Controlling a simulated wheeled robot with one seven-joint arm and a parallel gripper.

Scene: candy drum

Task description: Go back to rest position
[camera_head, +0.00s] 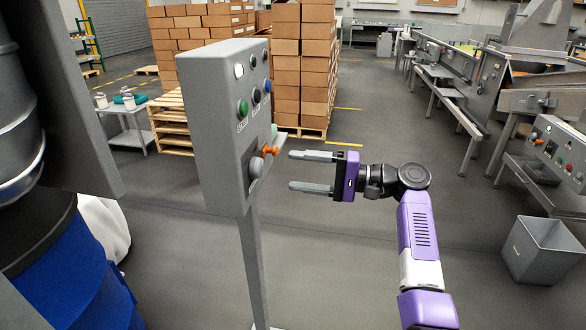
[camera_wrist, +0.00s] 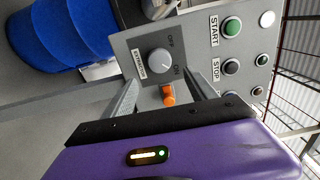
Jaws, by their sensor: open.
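My gripper (camera_head: 291,171) is open and empty in the head view. Its two fingers point left at the grey control box (camera_head: 215,125), with a gap between fingertips and box. My purple arm reaches up from the lower right. In the wrist view my gripper (camera_wrist: 163,82) has its fingers apart, facing the box's panel (camera_wrist: 200,55). A grey rotary knob (camera_wrist: 160,61) with OFF and ON labels lies beyond the fingertips. An orange piece (camera_wrist: 168,95) appears between the fingers; it also shows beside the box in the head view (camera_head: 270,150).
The box stands on a thin post (camera_head: 252,265). A blue drum (camera_head: 75,280) is at the lower left. Stacked cartons (camera_head: 303,65) on pallets are behind. Steel machinery (camera_head: 500,100) and a grey bin (camera_head: 543,250) are at the right. The floor around my arm is clear.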

